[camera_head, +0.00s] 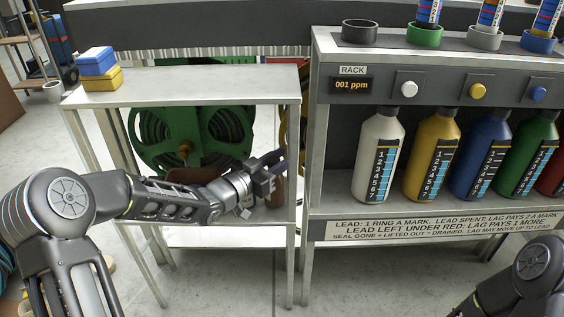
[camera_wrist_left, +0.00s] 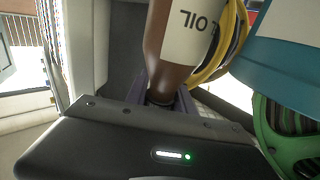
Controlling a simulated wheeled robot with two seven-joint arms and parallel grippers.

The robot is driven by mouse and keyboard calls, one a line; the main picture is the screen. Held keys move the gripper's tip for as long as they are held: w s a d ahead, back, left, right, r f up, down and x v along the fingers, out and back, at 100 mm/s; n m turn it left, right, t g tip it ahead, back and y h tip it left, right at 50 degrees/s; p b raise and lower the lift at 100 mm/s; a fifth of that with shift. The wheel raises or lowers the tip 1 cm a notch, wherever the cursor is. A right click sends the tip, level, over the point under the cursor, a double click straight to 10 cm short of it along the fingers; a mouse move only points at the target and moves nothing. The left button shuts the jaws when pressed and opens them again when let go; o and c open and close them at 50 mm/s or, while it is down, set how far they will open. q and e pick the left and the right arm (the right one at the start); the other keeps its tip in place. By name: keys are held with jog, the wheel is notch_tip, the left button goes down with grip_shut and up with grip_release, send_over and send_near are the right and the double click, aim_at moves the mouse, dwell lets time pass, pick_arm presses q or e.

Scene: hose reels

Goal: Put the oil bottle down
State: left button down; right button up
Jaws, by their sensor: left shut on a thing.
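The brown oil bottle (camera_wrist_left: 170,45) has a white label reading "OIL" and fills the upper middle of the left wrist view. My left gripper (camera_wrist_left: 160,92) is shut on it near its narrow dark neck, with a purple finger on each side. In the head view my left gripper (camera_head: 274,165) reaches into the open stand below its top. A brown part of the oil bottle (camera_head: 277,192) shows just under the fingers, the rest hidden. I cannot tell whether its base touches the lower shelf (camera_head: 225,237). My right gripper is out of the picture; only part of that arm shows at lower right.
The stand's top (camera_head: 190,85) carries blue and yellow blocks (camera_head: 98,68). A green hose reel (camera_head: 225,130) is behind the stand. A teal container (camera_wrist_left: 275,65) is near the bottle in the wrist view. A rack (camera_head: 318,150) with several coloured bottles stands at right.

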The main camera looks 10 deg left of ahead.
pick_arm(q)
jog(key=shift+f, duration=0.1)
jog(key=shift+f, duration=0.15)
jog(key=c, duration=1.1)
grip_release()
jog(key=p+v, duration=0.3)
jog(key=v, duration=0.9)
